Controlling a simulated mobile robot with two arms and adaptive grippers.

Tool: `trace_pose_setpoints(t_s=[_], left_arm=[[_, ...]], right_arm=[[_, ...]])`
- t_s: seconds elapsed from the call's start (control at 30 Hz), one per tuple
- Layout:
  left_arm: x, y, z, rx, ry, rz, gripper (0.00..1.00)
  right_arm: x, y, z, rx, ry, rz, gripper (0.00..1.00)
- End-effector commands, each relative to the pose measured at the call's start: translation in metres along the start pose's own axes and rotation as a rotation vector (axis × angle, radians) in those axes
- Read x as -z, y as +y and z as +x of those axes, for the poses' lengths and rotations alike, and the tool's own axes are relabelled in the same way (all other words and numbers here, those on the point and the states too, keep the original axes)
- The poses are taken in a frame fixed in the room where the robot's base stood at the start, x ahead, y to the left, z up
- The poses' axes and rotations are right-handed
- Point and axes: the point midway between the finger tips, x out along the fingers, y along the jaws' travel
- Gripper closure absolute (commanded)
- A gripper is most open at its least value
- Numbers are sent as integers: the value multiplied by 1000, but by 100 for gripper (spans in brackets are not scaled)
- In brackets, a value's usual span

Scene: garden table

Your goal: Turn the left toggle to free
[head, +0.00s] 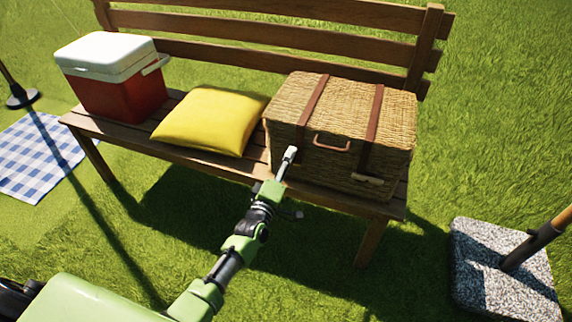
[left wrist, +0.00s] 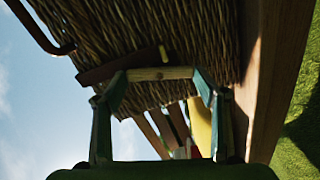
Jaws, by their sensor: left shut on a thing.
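The wicker basket (head: 340,120) stands shut on the bench, with two brown leather straps down its front. My left gripper (head: 290,154) reaches the lower part of the left strap (head: 312,98) and hides the left toggle there in the head view. In the left wrist view, my left gripper (left wrist: 160,76) is shut on the pale wooden left toggle (left wrist: 160,73), which spans between the fingertips close to the strap (left wrist: 105,70). It lies roughly along the strap's line. The right toggle (head: 368,180) lies crosswise at the right strap's lower end. My right gripper is not in view.
A yellow cushion (head: 210,120) and a red cooler (head: 115,85) with a white lid sit left of the basket on the wooden bench (head: 130,137). The basket's handle (head: 332,142) is between the straps. A speckled stone base (head: 490,285) with a pole stands at right.

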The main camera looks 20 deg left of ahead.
Motion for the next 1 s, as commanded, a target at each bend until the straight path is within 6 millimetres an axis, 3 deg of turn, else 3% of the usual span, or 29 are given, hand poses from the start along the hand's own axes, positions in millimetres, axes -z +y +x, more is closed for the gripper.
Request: trace_pose_setpoints(t_s=[0.5, 0.9, 0.93, 1.0], left_arm=[[0, -1, 0, 0, 1, -177, 56], [0, -1, 0, 0, 1, -181, 56], [0, -1, 0, 0, 1, -181, 32], [0, -1, 0, 0, 1, -181, 18]], right_arm=[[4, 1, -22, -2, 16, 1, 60], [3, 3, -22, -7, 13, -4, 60], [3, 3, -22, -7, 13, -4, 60], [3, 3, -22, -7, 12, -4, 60]])
